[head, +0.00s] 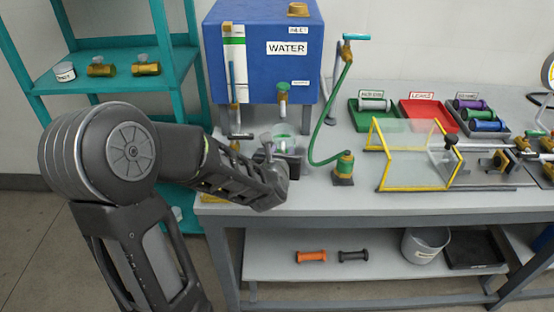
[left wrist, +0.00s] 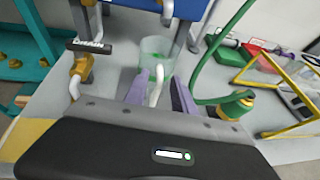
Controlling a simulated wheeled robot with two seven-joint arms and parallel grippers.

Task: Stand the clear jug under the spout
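The clear jug (head: 284,131) stands on the bench in front of the blue water tank, below the brass spout (head: 283,93). The jug looks upright, and something green shows through its wall. The left wrist view also shows the jug (left wrist: 155,47), with its pale handle (left wrist: 156,86) toward me. My left gripper (head: 272,160) is close in front of the jug. In the left wrist view its two fingers (left wrist: 158,92) stand apart on either side of the handle, with narrow gaps visible. My right gripper is not in view.
The blue tank (head: 262,65) stands behind. A green hose (head: 330,130) runs down to a brass fitting (head: 344,165) right of the jug. A yellow-framed clear guard (head: 415,165) and coloured trays (head: 425,113) are farther right. A teal shelf (head: 120,52) stands at left.

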